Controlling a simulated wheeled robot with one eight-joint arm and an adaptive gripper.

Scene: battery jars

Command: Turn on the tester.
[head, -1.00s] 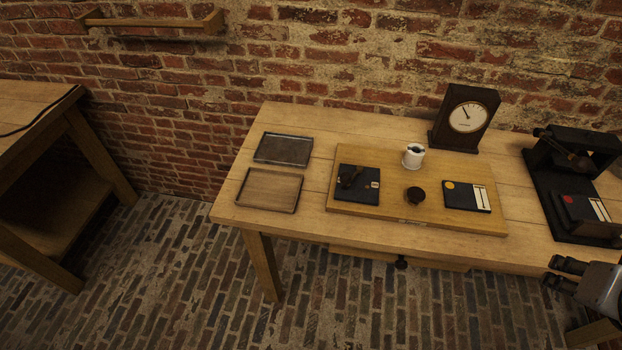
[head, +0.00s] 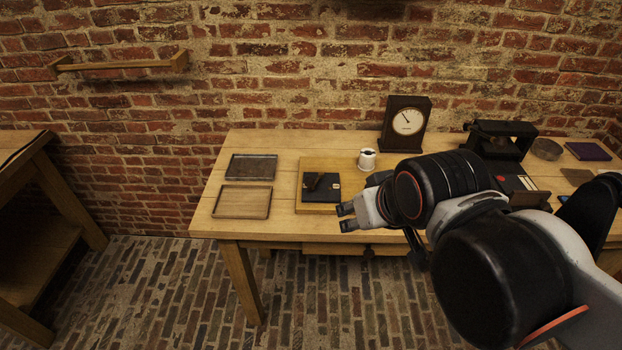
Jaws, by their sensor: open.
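A dark wooden case with a round white dial (head: 408,121) stands at the back of the table. In front of it is a light wooden board (head: 312,164). I cannot tell which of these is the tester's switch. My gripper (head: 347,217) is open and empty, low at the board's front edge, in front of the black plate and slightly right of it. My arm hides the right part of the board.
Two shallow trays, one dark (head: 251,167) and one wooden (head: 242,202), lie at the table's left. A black stand (head: 499,137), a round bowl (head: 546,149) and a purple flat item (head: 588,151) are at the back right. The table's left front edge is clear.

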